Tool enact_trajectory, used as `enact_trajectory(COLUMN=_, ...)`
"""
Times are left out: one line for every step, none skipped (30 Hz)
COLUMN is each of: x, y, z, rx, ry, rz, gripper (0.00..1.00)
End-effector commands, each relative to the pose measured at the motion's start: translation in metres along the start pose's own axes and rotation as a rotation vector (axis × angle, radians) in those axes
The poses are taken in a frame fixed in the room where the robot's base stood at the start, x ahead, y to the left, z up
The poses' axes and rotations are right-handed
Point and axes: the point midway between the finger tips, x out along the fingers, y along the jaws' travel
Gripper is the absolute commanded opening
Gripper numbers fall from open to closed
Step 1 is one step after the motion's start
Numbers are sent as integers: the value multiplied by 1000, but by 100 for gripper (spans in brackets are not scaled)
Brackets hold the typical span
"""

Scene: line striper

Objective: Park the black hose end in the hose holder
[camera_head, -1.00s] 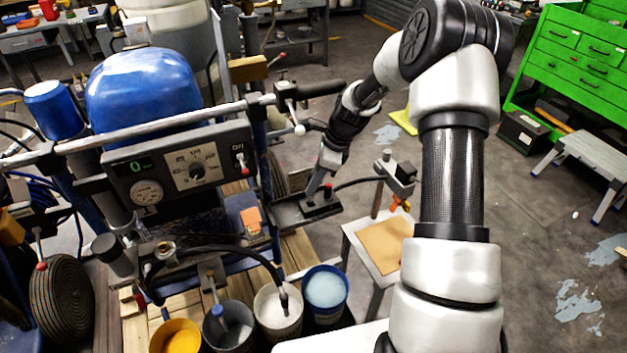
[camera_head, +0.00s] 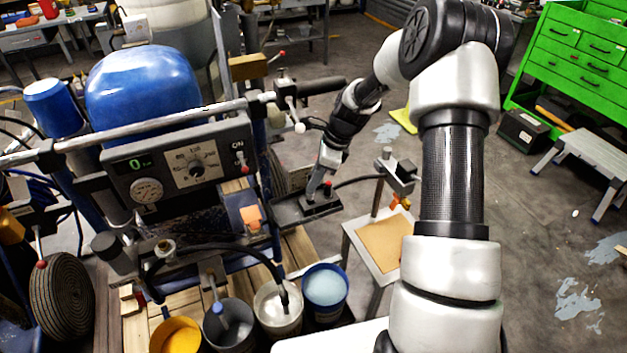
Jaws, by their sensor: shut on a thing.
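My gripper (camera_head: 319,184) points down at a black box (camera_head: 292,210) beside the machine. A black hose (camera_head: 240,252) arches across the machine's front. Its black hose end (camera_head: 283,298) hangs down into a white bucket (camera_head: 272,326), away from my gripper. A metal bracket (camera_head: 206,268) above the buckets may be the hose holder, but I cannot tell for certain.
A grey bucket (camera_head: 238,345) with a blue-tipped part, a yellow-paint bucket (camera_head: 176,337) and a blue bucket (camera_head: 326,306) stand beside the white one. The control panel (camera_head: 180,163) and handlebar (camera_head: 160,124) rise behind. A small table (camera_head: 352,243) stands right of the black box.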

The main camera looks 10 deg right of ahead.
Motion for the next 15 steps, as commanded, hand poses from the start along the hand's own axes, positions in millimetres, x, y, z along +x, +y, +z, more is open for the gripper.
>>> enact_trajectory(x=1, y=0, z=0, rx=0, ry=0, rz=0, gripper=0)
enact_trajectory(x=2, y=0, z=0, rx=0, ry=0, rz=0, gripper=0)
enact_trajectory(x=2, y=0, z=-1, rx=0, ry=0, rz=0, gripper=0)
enact_trajectory(x=3, y=0, z=-1, rx=0, ry=0, rz=0, gripper=0)
enact_trajectory(x=3, y=0, z=-1, rx=0, ry=0, rz=0, gripper=0)
enact_trajectory(x=4, y=0, z=-1, rx=0, ry=0, rz=0, gripper=0)
enact_trajectory(x=4, y=0, z=-1, rx=0, ry=0, rz=0, gripper=0)
enact_trajectory(x=4, y=0, z=-1, rx=0, ry=0, rz=0, gripper=0)
enact_trajectory(x=5, y=0, z=-2, rx=0, ry=0, rz=0, gripper=0)
enact_trajectory(x=6, y=0, z=-2, rx=0, ry=0, rz=0, gripper=0)
enact_trajectory(x=6, y=0, z=-2, rx=0, ry=0, rz=0, gripper=0)
enact_trajectory(x=6, y=0, z=-2, rx=0, ry=0, rz=0, gripper=0)
enact_trajectory(x=7, y=0, z=-2, rx=0, ry=0, rz=0, gripper=0)
enact_trajectory(x=7, y=0, z=-2, rx=0, ry=0, rz=0, gripper=0)
enact_trajectory(x=8, y=0, z=-3, rx=0, ry=0, rz=0, gripper=0)
